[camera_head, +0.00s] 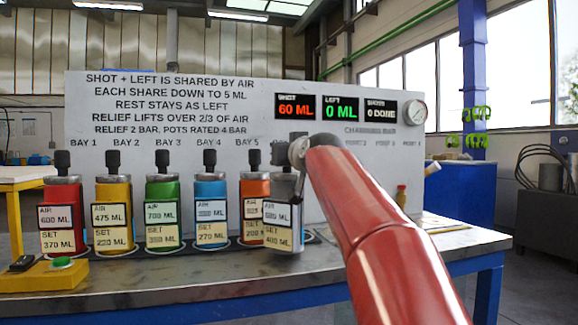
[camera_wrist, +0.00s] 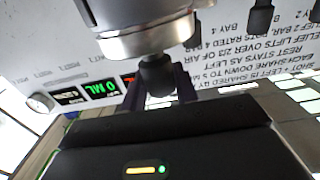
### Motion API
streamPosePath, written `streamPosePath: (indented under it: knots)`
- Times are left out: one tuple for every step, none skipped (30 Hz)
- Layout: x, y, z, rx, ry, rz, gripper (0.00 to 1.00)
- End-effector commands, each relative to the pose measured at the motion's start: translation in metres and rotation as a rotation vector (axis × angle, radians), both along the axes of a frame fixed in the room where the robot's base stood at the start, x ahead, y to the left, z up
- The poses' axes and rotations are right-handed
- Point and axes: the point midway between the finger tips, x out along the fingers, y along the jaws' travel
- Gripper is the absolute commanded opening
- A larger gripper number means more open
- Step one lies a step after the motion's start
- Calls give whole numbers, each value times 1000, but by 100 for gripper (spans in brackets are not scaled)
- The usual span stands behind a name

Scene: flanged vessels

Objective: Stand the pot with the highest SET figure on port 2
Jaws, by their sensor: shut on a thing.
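A grey pot (camera_head: 284,212) with AIR and SET labels, its SET figure reading about 400 ML, hangs upright or stands in front of the orange pot (camera_head: 254,190); I cannot tell if its base touches the bench. My gripper (camera_head: 297,160) is shut on its top knob. In the wrist view my gripper (camera_wrist: 160,88) closes around the dark knob (camera_wrist: 158,75) under the pot's metal lid (camera_wrist: 147,38). The other SET figures read 370 on the red pot (camera_head: 62,215), 220 on yellow (camera_head: 114,190), 350 on green (camera_head: 162,190), 270 on blue (camera_head: 210,188), about 200 on orange. My arm hides port 2's seat.
The panel (camera_head: 180,115) behind shows red 60 ML and green LEFT 0 ML displays (camera_head: 341,107), with a gauge (camera_head: 415,113) at right. A yellow box with a green button (camera_head: 62,263) sits at the bench's front left. The bench (camera_head: 190,270) front is otherwise clear.

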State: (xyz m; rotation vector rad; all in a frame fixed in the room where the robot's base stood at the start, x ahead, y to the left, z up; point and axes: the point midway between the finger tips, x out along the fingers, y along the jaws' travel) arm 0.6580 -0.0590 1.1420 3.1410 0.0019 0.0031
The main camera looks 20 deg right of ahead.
Motion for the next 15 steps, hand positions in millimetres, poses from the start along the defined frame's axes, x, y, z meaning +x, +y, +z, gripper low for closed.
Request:
streamPosePath:
  knots:
    - [1, -1, -8, 1, -3, -1, 0]
    - [1, -1, -9, 1, -3, -1, 0]
    - [1, -1, -8, 1, -3, -1, 0]
    - [1, -1, -7, 1, -4, 0, 0]
    - [1, -1, -6, 1, -4, -1, 0]
    - [1, -1, -6, 1, -4, 0, 0]
    - [1, -1, -6, 1, -4, 0, 0]
    - [1, -1, -6, 1, -3, 0, 0]
    - [1, -1, -6, 1, -3, 0, 0]
    - [1, -1, -6, 1, -3, 0, 0]
    - [1, -1, -7, 1, -3, 0, 0]
    - [1, -1, -9, 1, -3, 0, 0]
    - [1, -1, -10, 1, -3, 0, 0]
    - [2, -1, -12, 1, 2, 0, 32]
    - [2, -1, -11, 1, 3, 0, 37]
